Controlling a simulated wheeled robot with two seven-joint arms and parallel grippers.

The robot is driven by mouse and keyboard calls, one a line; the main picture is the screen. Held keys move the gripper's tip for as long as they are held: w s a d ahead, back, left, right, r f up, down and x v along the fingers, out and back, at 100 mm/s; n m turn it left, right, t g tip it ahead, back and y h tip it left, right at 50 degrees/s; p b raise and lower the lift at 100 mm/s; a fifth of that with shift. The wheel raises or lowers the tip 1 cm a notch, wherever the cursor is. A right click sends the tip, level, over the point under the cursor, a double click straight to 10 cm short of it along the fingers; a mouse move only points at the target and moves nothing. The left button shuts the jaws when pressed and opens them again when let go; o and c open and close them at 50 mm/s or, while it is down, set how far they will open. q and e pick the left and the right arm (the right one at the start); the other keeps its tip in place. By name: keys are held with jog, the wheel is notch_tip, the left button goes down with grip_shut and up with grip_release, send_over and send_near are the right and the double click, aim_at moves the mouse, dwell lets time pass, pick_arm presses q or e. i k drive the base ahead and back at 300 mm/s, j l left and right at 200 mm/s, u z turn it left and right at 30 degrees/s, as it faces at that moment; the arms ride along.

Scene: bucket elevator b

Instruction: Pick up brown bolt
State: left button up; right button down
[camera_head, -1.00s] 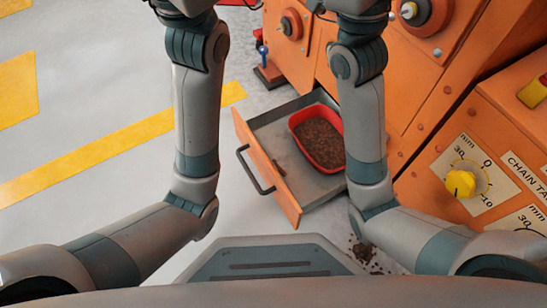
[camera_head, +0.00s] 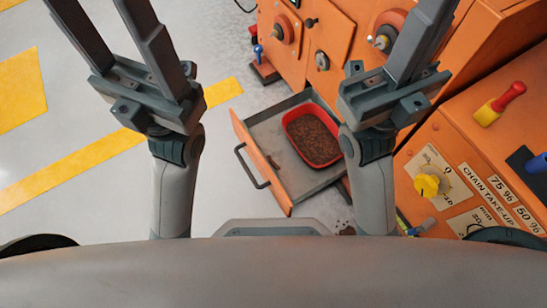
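A small brown piece, which looks like the brown bolt (camera_head: 274,163), lies on the floor of the open drawer (camera_head: 262,128), close behind its orange front panel. It is too small to make out in detail. My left gripper (camera_head: 95,12) is raised at the upper left, apart from the drawer. Its two dark fingers stand apart with nothing between them, and their tips run past the top edge. My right gripper (camera_head: 422,30) is raised at the upper right, over the orange machine in the picture. Its fingers overlap, and the tips are cut off.
A red tray (camera_head: 291,137) of brown granules stands in the drawer, right of the brown piece. The drawer has a dark handle (camera_head: 252,168). The orange machine (camera_head: 450,135) with a yellow knob (camera_head: 428,184) and a red-yellow lever (camera_head: 500,104) fills the right. Grey floor is clear at left.

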aim_at(268, 156)
jog(key=k+j+z, duration=0.2)
jog(key=j+z, duration=0.25)
jog(key=k+j+z, duration=0.25)
jog(key=z, duration=0.2)
jog(key=j, duration=0.15)
